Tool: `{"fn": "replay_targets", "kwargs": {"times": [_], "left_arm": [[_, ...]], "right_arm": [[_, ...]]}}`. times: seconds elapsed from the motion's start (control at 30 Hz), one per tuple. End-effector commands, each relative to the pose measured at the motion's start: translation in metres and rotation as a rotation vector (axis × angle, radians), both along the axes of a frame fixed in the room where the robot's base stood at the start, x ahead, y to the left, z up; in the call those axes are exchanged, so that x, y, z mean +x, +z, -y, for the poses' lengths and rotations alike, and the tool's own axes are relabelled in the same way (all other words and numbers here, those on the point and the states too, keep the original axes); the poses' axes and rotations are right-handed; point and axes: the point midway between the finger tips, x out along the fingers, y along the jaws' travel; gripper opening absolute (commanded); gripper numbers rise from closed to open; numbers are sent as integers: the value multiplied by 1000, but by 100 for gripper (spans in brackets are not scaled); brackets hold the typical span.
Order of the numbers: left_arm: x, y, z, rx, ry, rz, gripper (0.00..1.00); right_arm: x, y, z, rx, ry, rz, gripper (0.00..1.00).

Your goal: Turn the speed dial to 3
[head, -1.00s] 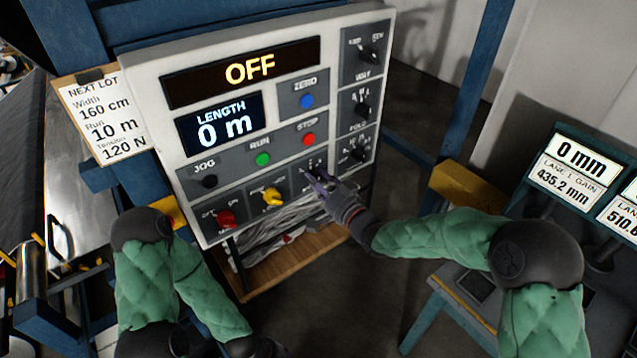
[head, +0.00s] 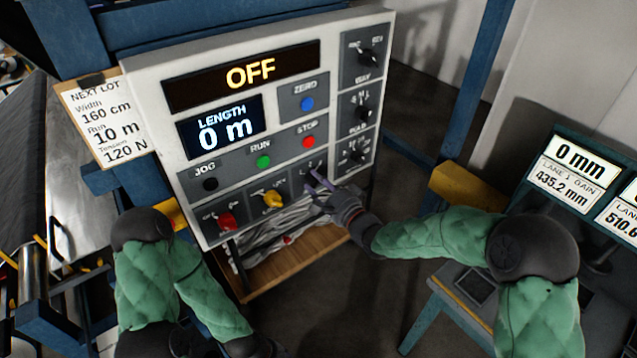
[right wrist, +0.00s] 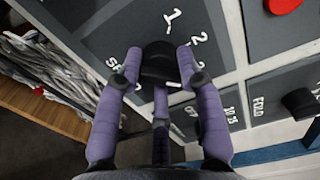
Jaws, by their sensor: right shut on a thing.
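The speed dial (right wrist: 158,62) is a black knob in the right wrist view, on a dark grey panel with white numbers around it. A 1 and a 2 can be read above and right of it; other marks are partly hidden by fingers. A short white mark shows at the knob's lower right edge. My right gripper (right wrist: 156,82) has its purple fingers closed around the knob. In the head view the right gripper (head: 317,184) is at the lower right of the control box (head: 150,95) and covers most of the dial. My left gripper is out of view.
The display (head: 250,74) reads OFF and the length screen (head: 221,124) reads 0 m. A red knob (head: 226,221) and a yellow knob (head: 273,200) sit left of the dial. The stop button (head: 308,142) is just above. More black knobs (head: 362,113) line the right side.

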Motion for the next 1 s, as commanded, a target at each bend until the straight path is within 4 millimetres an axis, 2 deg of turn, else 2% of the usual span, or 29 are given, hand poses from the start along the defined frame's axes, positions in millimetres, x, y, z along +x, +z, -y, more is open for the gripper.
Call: {"fn": "replay_targets", "kwargs": {"times": [0.63, 0.67, 0.7, 0.73, 1.0], "left_arm": [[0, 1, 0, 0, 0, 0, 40], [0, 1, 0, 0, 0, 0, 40], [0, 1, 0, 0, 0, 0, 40], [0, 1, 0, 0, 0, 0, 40], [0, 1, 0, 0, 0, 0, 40]], "right_arm": [[0, 0, 0, 37, 0, -28, 5], [0, 0, 0, 37, 0, -28, 46], [0, 0, 0, 37, 0, -28, 57], [0, 0, 0, 37, 0, -28, 61], [0, 0, 0, 37, 0, -27, 61]]}}
